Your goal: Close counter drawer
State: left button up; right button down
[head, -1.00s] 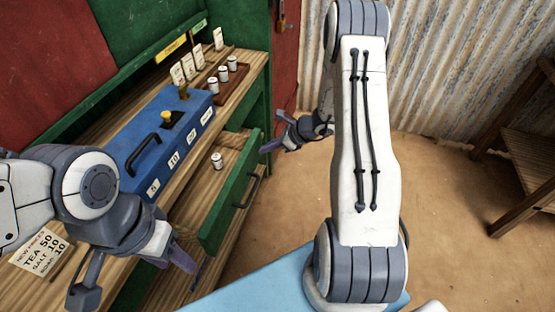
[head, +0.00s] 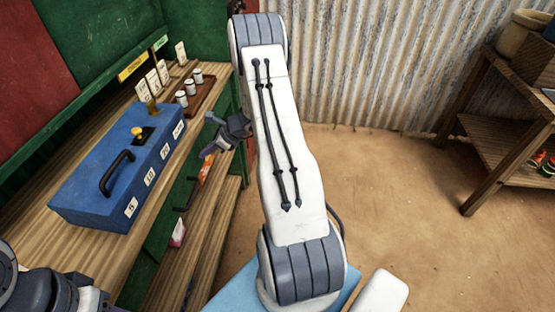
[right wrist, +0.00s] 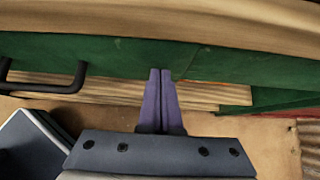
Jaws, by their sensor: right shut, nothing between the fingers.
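The counter drawer is a green front with a black handle. In the head view its front (head: 168,215) lies along the counter edge and no open interior shows. In the right wrist view the green front (right wrist: 120,52) runs under the wooden counter top, with the handle (right wrist: 42,84) at left. My right gripper (head: 208,152) is shut and empty beside the counter's far end. In the right wrist view its purple fingertips (right wrist: 160,72) are at the green front's lower edge; contact is unclear. My left gripper is mostly cut off at the bottom left of the head view, its fingers hidden.
A blue cash box (head: 110,185) stands on the wooden counter (head: 35,245). Behind it are upright cards and a brown tray (head: 205,98) with white cans. A wooden shelf (head: 215,215) lies below. Open floor (head: 400,190) is to the right, with a rack (head: 515,135) beyond.

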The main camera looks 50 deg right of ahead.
jog(key=shift+w+a+r, duration=0.15)
jog(key=shift+w+a, duration=0.05)
jog(key=shift+w, duration=0.05)
jog(key=s+d+r, duration=0.6)
jog(key=s, duration=0.4)
jog(key=shift+d+r, duration=0.25)
jog(key=shift+r, duration=0.05)
